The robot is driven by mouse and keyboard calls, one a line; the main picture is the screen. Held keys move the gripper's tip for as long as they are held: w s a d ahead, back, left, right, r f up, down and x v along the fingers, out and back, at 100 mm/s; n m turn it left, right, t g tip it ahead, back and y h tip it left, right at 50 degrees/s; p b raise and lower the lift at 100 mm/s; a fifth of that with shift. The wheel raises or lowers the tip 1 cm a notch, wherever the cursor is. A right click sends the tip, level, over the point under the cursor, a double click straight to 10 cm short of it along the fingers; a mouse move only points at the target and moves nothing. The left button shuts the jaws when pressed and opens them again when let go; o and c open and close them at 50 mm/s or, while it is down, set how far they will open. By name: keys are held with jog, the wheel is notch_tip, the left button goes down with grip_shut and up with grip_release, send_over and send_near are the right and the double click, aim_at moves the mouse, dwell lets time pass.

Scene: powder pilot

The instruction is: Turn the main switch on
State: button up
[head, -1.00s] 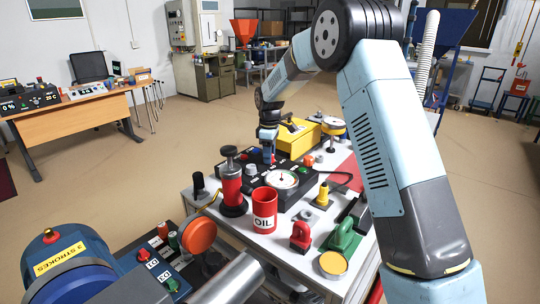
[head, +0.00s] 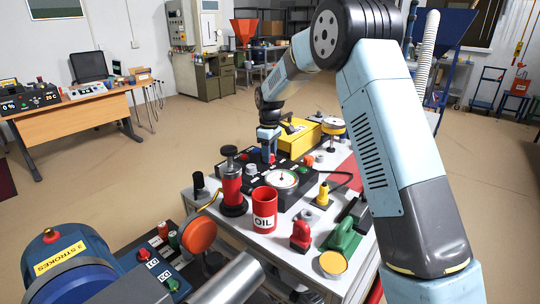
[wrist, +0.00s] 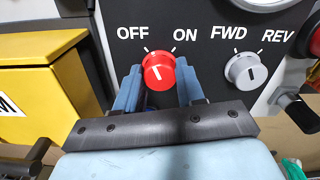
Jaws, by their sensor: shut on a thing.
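The main switch is a red round knob (wrist: 158,71) on a black panel (wrist: 215,75), between the printed words OFF and ON in the wrist view. A short white line on its face stands nearly upright. My gripper (wrist: 160,82) has its two blue fingers on either side of the knob and is shut on it. In the head view my gripper (head: 267,155) reaches down to the panel in the middle of the table, and its fingers hide the knob there.
Right of the switch is a grey FWD/REV knob (wrist: 244,71). A yellow box (wrist: 45,80) stands close on the left. In the head view a round dial (head: 283,179), a red OIL can (head: 264,209) and a red-and-black cylinder (head: 232,185) stand nearer on the table.

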jog(key=m, duration=0.5)
jog(key=shift+m, duration=0.3)
jog(key=m, duration=0.5)
jog(key=shift+m, duration=0.3)
jog(key=o, duration=1)
jog(key=shift+r, duration=0.15)
notch_tip(320, 180, up, 13)
jog(key=shift+w+r, duration=0.1)
jog(key=shift+r, duration=0.1)
